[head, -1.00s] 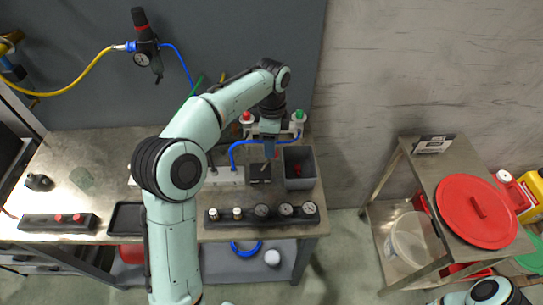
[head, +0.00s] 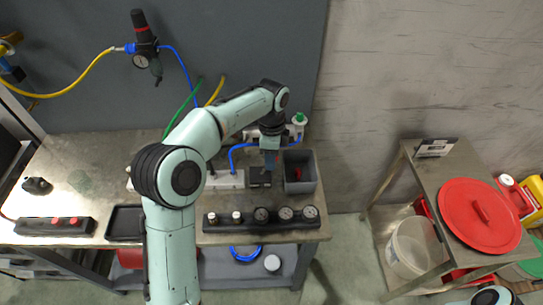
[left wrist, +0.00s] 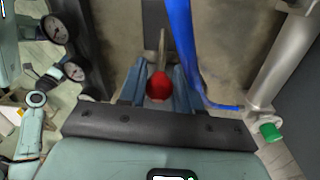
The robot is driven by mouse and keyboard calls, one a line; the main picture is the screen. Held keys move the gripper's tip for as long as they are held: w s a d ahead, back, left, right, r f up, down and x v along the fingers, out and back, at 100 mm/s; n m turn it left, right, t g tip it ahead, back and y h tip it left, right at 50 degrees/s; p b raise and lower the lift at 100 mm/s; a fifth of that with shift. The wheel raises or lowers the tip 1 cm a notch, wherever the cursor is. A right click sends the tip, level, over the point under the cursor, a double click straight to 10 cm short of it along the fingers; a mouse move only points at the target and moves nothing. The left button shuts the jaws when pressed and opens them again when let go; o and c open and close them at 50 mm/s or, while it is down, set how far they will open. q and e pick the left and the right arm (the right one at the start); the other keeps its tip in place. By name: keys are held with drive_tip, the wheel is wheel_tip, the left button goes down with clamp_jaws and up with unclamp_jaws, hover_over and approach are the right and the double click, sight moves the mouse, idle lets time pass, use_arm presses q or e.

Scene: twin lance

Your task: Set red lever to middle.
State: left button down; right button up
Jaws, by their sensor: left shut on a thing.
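The red lever shows in the left wrist view as a round red knob (left wrist: 158,86) between my two blue fingers, with a pale shaft beyond it. In the head view its small black base (head: 259,180) sits on the bench between a white strip and a grey bin; the knob is hidden by my gripper there. My left gripper (head: 270,160) comes down over the base from behind. In the left wrist view the left gripper (left wrist: 159,78) is shut on the red knob. My right gripper is not in view.
The grey bin (head: 298,186) stands close right of the lever base. A dark gauge panel (head: 250,225) lies in front. A blue hose (left wrist: 184,50) runs close beside my fingers. A pipe with a green knob (head: 299,118) stands behind. A steel cart (head: 418,172) stands at right.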

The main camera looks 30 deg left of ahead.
use_arm(q)
drive_tip(key=s+a+t+h+b, duration=0.2)
drive_tip(key=a+h+b, duration=0.1)
drive_tip(key=shift+a+r+h, duration=0.1)
drive_tip(key=shift+h, duration=0.2)
drive_tip(key=shift+s+a+r+t+h+b, duration=0.15)
drive_tip(key=shift+t+h+b, duration=0.15)
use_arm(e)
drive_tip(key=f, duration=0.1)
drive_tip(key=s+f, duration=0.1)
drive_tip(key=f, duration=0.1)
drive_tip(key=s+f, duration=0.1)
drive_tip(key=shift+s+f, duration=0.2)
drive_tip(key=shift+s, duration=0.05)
use_arm(q)
drive_tip(key=c, duration=0.9)
unclamp_jaws()
drive_tip(key=shift+r, duration=0.15)
drive_tip(key=p+v, duration=0.2)
drive_tip(key=v, duration=1.1)
drive_tip(key=shift+a+r+p, duration=0.1)
drive_tip(key=shift+p, duration=0.3)
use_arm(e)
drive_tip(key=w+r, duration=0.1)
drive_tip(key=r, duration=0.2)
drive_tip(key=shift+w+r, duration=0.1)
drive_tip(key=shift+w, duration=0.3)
